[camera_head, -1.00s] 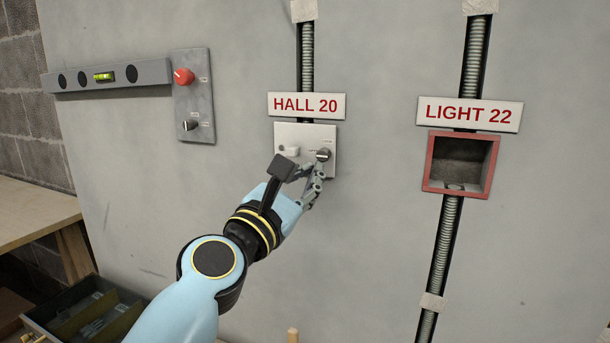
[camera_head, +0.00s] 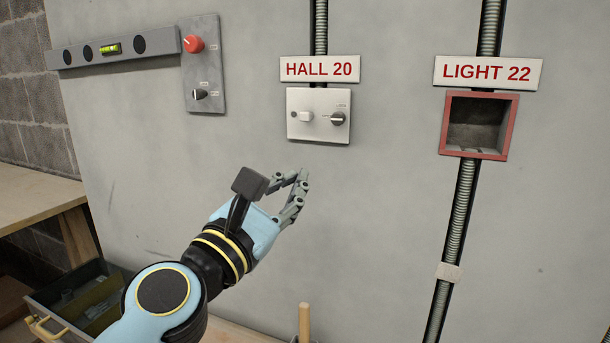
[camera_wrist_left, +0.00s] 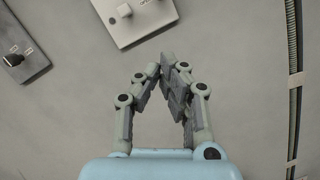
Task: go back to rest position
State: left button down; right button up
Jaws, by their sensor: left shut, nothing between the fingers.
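My left gripper (camera_head: 303,181) is in front of the grey wall, below and apart from the HALL 20 switch plate (camera_head: 318,132). Its fingers are shut with nothing between them; the left wrist view shows the fingertips (camera_wrist_left: 164,62) together. The switch plate is pale, with a white button (camera_head: 305,116) and a dark knob (camera_head: 338,118). It also shows in the left wrist view (camera_wrist_left: 138,33), just beyond the fingers. My right gripper is not in view.
A grey panel with a red knob (camera_head: 193,44) and a spirit level (camera_head: 70,58) are at the upper left. A red-framed wall box (camera_head: 512,130) sits under the LIGHT 22 sign (camera_head: 487,72). A wooden bench (camera_head: 30,195) and a tool bin (camera_head: 45,300) stand at left. A wooden post (camera_head: 304,322) rises below.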

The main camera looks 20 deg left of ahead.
pick_arm(q)
jog(key=s+d+f+m+g+h, duration=0.25)
jog(key=s+f+m+g, duration=0.75)
jog(key=s+f+m, duration=0.8)
jog(key=s+a+f+m+g+y, duration=0.4)
jog(key=s+a+m+g+y, duration=0.25)
jog(key=s+a+m, duration=0.45)
jog(key=s+a+f+g, duration=0.1)
jog(key=a+f+g, duration=0.15)
jog(key=f, duration=2.25)
jog(key=s+a+f, duration=0.1)
jog(key=s+f, duration=1.5)
jog(key=s, duration=0.2)
jog(key=shift+s+a+g, duration=0.25)
jog(key=shift+a+g, duration=0.05)
jog(key=shift+a, duration=0.05)
